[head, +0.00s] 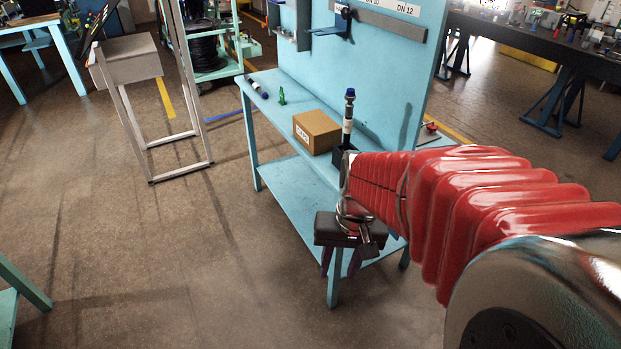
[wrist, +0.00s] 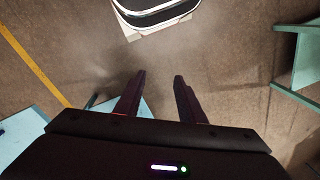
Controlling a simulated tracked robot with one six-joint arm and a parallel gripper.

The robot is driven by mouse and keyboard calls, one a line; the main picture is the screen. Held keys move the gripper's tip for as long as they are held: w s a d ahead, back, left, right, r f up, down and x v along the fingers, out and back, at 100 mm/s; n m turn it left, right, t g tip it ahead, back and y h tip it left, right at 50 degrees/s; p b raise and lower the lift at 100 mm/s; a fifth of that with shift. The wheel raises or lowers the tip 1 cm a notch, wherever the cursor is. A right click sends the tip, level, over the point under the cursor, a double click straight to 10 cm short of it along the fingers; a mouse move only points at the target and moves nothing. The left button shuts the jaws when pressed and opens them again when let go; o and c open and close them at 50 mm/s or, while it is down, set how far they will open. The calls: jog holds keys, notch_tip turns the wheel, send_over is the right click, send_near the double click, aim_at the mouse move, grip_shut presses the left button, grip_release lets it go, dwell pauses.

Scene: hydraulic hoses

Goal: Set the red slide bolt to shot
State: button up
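I cannot pick out the red slide bolt for certain in either view. A small red part (head: 431,127) shows behind the right end of the light blue bench, partly hidden by my arm; it is too small to tell what it is. My gripper (head: 340,271) hangs fingers down in front of the bench's right end. In the wrist view my gripper (wrist: 155,76) has its two dark fingers well apart with only floor between them, so it is open and empty.
The light blue bench (head: 262,82) carries a cardboard box (head: 317,132), an upright dark hose piece (head: 349,115) and a green item (head: 282,95). A grey frame stand (head: 181,141) is at left. A dark workbench (head: 530,50) is at back right.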

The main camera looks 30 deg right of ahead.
jog(key=w+d+f+m+t+y, duration=0.2)
jog(key=d+f+m+t+y, duration=0.25)
jog(key=f+m, duration=0.6)
jog(key=w+d+f+m+t+y, duration=0.25)
jog(key=d+f+m+y, duration=0.35)
jog(key=f, duration=0.8)
jog(key=w+d+f+m+t+h, duration=0.2)
jog(key=d+f+m+t+h, duration=0.3)
jog(key=d+f+m+t, duration=0.4)
jog(key=w+d+m+t+h, duration=0.1)
jog(key=d+m+h, duration=0.3)
jog(key=d+h, duration=0.2)
jog(key=shift+w+d+r+m, duration=0.15)
jog(key=shift+d+r+m, duration=0.25)
jog(key=shift+d, duration=0.8)
jog(key=shift+w, duration=0.1)
jog(key=w, duration=1.3)
jog(key=shift+w+a, duration=0.25)
jog(key=shift+w, duration=0.05)
jog(key=shift+c, duration=0.4)
grip_shut()
